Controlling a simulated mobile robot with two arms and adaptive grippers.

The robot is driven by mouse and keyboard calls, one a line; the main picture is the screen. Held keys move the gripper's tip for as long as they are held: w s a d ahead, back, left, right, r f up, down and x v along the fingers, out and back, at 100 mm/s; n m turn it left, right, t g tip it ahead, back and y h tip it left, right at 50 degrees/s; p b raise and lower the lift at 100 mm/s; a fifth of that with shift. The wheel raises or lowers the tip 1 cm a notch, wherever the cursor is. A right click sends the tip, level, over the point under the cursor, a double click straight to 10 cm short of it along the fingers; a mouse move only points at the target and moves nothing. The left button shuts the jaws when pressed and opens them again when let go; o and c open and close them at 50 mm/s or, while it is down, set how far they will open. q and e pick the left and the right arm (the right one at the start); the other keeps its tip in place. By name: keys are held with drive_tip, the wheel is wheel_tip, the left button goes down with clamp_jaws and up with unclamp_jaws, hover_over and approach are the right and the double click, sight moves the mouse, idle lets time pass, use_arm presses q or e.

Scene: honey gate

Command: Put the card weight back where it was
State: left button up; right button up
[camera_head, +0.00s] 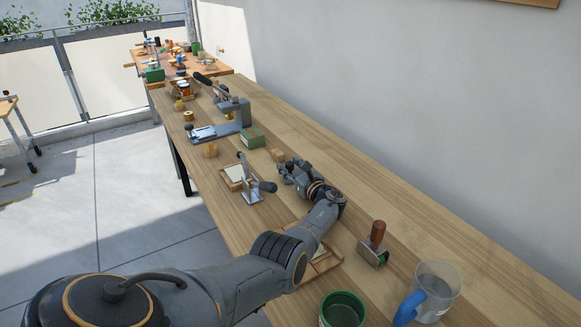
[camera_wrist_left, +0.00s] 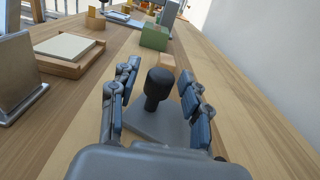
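The card weight, a grey slab with a black knob (camera_wrist_left: 158,88), stands upright on the table in the left wrist view. My left gripper (camera_wrist_left: 157,97) is open around the knob, one finger on each side, with a gap showing at both sides. In the head view my left gripper (camera_head: 296,172) is low over the table and I cannot make out the weight there. A wooden tray with pale cards (camera_wrist_left: 70,70) lies to the left of the weight; it also shows in the head view (camera_head: 226,184). My right gripper is not in view.
A metal lever device (camera_head: 250,190) stands left of my gripper. A small wooden block (camera_head: 277,155) and a green box (camera_head: 253,137) are just beyond. A brown-handled tool (camera_head: 374,246), a green cup (camera_head: 342,310) and a blue-handled jug (camera_head: 436,290) stand nearer. The wall side is clear.

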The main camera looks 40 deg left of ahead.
use_arm(q)
drive_tip(key=shift+r, duration=0.2)
drive_tip(key=shift+d+r+p, duration=0.1)
drive_tip(key=shift+d+p, duration=0.15)
drive_tip(key=shift+p, duration=0.25)
drive_tip(key=p+v, duration=0.4)
drive_tip(key=v, duration=0.2)
drive_tip(key=shift+s+d, duration=0.25)
drive_tip(key=shift+d, duration=0.2)
